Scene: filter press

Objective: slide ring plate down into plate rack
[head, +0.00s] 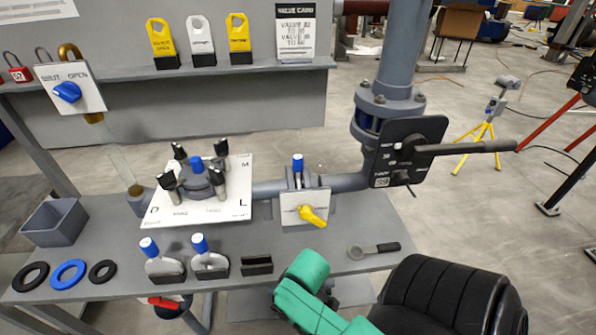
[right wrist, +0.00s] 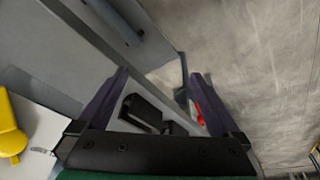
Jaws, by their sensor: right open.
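Two grey plates with blue handles, one on the left (head: 162,266) and one to its right (head: 209,261), stand upright in black holders near the table's front edge. An empty black slotted holder (head: 257,266) is right of them. A third blue handle (head: 297,163) stands up from the pipe behind the yellow-lever panel; what is below it is hidden. I cannot tell which is the ring plate. My right gripper (right wrist: 160,88) is open and empty, with a black block-like object (right wrist: 143,113) beyond its fingers. In the head view its fingers are hidden by my green wrist. My left gripper is out of view.
The yellow lever (head: 313,216) is on a white panel. A black-handled tool (head: 374,250) lies at the table's right. Rings (head: 68,274) and a grey bin (head: 55,222) are at the left. A white plate with black knobs (head: 200,215) stands mid-table.

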